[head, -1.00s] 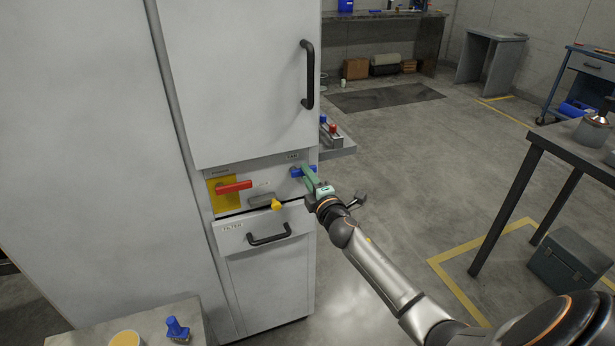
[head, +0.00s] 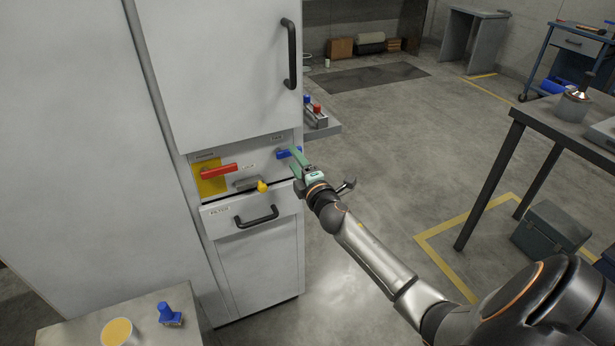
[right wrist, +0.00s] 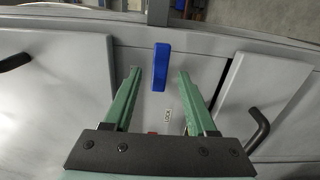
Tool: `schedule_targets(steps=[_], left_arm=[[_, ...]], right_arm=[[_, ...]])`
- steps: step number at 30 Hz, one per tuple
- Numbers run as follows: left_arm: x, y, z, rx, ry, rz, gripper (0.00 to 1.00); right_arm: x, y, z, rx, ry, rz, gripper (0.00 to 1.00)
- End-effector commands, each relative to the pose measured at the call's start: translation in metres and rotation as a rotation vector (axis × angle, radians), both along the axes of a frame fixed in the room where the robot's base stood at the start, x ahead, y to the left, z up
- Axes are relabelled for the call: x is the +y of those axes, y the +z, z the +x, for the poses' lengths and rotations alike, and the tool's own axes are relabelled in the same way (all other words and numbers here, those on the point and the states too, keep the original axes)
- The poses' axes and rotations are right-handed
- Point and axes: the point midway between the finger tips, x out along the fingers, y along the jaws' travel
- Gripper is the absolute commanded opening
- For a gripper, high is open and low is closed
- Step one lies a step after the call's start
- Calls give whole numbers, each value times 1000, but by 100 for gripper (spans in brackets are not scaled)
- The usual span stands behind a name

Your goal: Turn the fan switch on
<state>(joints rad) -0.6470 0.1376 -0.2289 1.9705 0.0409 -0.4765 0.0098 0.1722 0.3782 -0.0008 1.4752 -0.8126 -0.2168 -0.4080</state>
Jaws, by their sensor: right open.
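The blue fan switch (head: 283,154) is a short bar handle on the right of the cabinet's control panel. In the right wrist view, the switch (right wrist: 161,67) appears between my right gripper's two green fingers, with a gap on each side. My right gripper (head: 298,157) is open and at the switch, partly covering it in the head view. In the right wrist view, the fingers (right wrist: 158,82) reach toward the panel and hold nothing. I cannot tell how deep the switch sits between them. My left gripper is not in view.
A red handle (head: 219,172) on a yellow plate and a yellow knob (head: 262,186) share the panel. A door handle (head: 290,54) is above and a drawer handle (head: 256,217) below. A table (head: 560,130) stands right.

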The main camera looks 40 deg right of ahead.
Motion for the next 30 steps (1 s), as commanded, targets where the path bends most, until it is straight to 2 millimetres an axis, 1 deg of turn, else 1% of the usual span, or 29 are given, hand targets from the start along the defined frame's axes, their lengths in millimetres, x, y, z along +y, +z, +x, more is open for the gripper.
schedule_targets(steps=[1, 9, 15, 21, 30], left_arm=[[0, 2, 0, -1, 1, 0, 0], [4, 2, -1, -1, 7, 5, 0], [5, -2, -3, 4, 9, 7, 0], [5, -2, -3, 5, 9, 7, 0], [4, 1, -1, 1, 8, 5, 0]], right_arm=[[2, 0, -10, 2, 1, -1, 57], [14, -1, -60, 3, 0, 1, 57], [21, -1, -88, 2, 0, 0, 57], [24, 0, -101, 1, -1, -1, 57], [24, 0, -103, 0, -1, -1, 57]])
